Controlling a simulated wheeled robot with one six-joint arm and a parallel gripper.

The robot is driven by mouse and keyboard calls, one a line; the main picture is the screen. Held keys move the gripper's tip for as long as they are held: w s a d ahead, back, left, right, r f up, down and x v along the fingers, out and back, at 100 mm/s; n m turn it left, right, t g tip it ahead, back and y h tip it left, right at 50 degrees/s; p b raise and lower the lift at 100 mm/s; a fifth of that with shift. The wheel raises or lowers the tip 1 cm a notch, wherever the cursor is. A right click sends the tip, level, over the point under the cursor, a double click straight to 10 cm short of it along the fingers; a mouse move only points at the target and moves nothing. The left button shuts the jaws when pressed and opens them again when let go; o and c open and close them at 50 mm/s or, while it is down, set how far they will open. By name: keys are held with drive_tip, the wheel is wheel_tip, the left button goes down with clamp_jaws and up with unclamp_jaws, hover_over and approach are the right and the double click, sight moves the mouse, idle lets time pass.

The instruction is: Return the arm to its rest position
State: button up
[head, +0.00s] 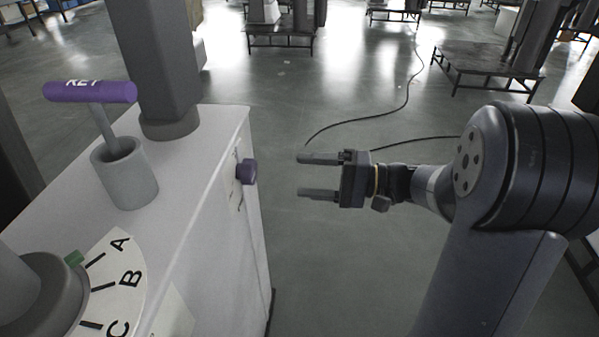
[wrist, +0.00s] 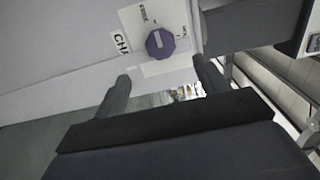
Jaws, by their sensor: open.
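My gripper (head: 303,175) is open and empty in the head view, with its two fingers apart and pointing left. It is held over open floor, to the right of a white cabinet (head: 200,215). A purple knob (head: 246,171) on the cabinet's side face is a short gap away from the fingertips. In the wrist view the fingers of my gripper (wrist: 163,82) show below the purple knob (wrist: 160,43), with nothing between them. My arm comes in from the right in the head view.
A purple-handled key (head: 90,92) stands in a grey cup (head: 124,172) on the cabinet top, beside a dark column (head: 166,60). A dial plate (head: 112,275) lettered A, B, C lies nearer. A black cable (head: 390,113) crosses the floor. Low tables (head: 490,60) stand far back.

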sight(255, 173)
idle(0.3)
drive_tip(key=a, duration=0.3)
drive_tip(key=w+a+b, duration=0.1)
drive_tip(key=a, duration=0.2)
drive_tip(key=a+b, duration=0.1)
drive_tip(key=a, duration=0.3)
drive_tip(key=shift+w, duration=0.15)
drive_tip(key=shift+a, duration=0.35)
drive_tip(key=shift+w+r, duration=0.1)
